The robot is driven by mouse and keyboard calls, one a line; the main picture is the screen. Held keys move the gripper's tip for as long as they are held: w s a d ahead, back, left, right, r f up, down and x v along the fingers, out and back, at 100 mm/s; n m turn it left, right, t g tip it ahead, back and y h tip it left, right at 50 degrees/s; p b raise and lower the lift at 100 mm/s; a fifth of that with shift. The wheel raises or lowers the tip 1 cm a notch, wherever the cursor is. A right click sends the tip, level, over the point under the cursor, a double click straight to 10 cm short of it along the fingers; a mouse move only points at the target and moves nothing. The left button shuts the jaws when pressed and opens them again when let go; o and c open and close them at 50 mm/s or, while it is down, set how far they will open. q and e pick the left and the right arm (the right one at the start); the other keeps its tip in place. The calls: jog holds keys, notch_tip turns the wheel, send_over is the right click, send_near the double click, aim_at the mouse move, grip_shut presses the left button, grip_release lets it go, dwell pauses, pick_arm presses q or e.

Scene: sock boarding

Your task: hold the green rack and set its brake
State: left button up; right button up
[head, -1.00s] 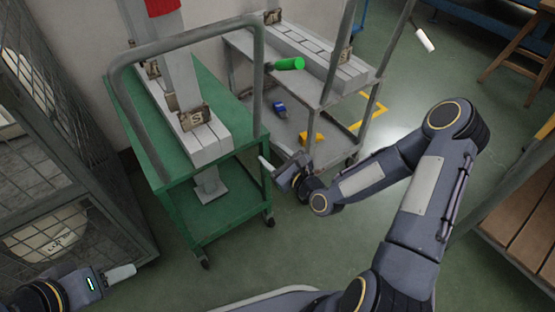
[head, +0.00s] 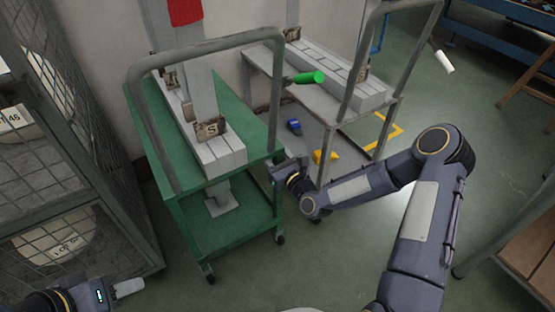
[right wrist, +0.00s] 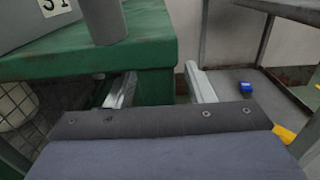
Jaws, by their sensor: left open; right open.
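The green rack (head: 245,112) stands at centre left with a grey hoop handle (head: 205,46) and pale grey bars on its top. Its casters show at the floor, one at the front (head: 210,278); I cannot make out a brake. My right gripper (head: 273,168) is at the rack's front right corner, just under the top. In the right wrist view its open fingers (right wrist: 162,90) stand apart with the green corner leg (right wrist: 155,88) between them; I cannot tell whether they touch it. My left gripper (head: 126,287) is open and empty at the lower left, away from the rack.
A grey rack (head: 335,118) with similar bars and a green-gripped handle stands behind, to the right. Blue (head: 294,127) and yellow (head: 324,156) items lie low by it. A mesh cage (head: 75,150) stands close on the left. Floor in front is open.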

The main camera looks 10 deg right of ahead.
grip_shut()
dwell(1.4)
